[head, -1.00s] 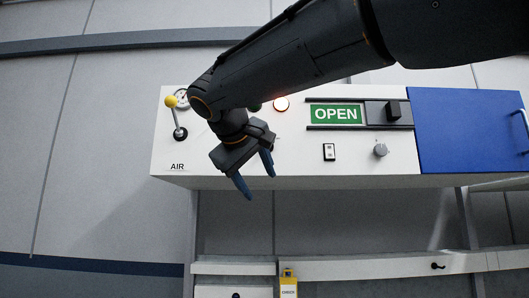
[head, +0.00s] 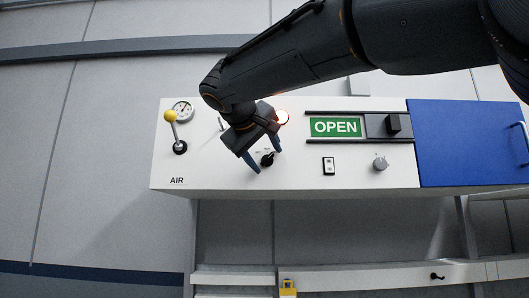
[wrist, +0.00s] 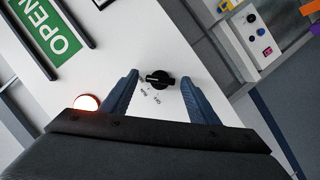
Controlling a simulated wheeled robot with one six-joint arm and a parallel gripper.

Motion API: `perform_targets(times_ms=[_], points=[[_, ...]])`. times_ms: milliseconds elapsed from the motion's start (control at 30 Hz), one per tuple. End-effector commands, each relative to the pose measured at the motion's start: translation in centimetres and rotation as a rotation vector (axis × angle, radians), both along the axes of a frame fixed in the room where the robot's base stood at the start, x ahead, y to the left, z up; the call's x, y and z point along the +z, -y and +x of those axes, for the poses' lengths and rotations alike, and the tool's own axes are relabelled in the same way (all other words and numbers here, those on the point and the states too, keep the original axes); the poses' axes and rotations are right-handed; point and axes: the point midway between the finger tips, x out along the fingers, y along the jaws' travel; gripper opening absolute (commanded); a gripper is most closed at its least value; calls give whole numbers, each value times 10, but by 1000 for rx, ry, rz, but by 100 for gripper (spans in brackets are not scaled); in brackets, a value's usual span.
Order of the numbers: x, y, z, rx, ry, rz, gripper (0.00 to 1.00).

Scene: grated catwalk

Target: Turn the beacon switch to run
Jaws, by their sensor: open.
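The beacon switch is a small black rotary knob (head: 267,159) on the white panel, below the glowing lamp (head: 282,117). In the wrist view the knob (wrist: 163,82) shows a pale line across its grip, running nearly level, with small labels around it that are too small to read surely. My gripper (head: 265,154) is open in front of the panel. In the wrist view its blue fingers (wrist: 158,79) lie either side of the knob, with a gap on each side. I cannot tell whether the fingertips reach its depth. The lit lamp (wrist: 87,102) is beside the left finger.
The panel also carries a yellow-knobbed lever (head: 171,116), a gauge (head: 183,110), a green OPEN sign (head: 336,127) with a black slider handle (head: 393,123), a rocker switch (head: 328,165) and a grey dial (head: 380,163). A blue door (head: 465,140) is at the right.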

Motion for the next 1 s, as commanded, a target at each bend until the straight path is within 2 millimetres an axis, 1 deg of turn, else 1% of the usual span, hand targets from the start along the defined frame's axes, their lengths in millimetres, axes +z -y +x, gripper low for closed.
perform_targets(times_ms=[233,367,400,467,500,767,1000], points=[[-1,0,1,1,-1,0,55],[-1,0,1,1,-1,0,33],[-1,0,1,1,-1,0,26],[-1,0,1,1,-1,0,16],[-1,0,1,1,-1,0,13],[-2,-1,1,1,-2,-31,14],[-5,-3,2,2,-6,-161,14]])
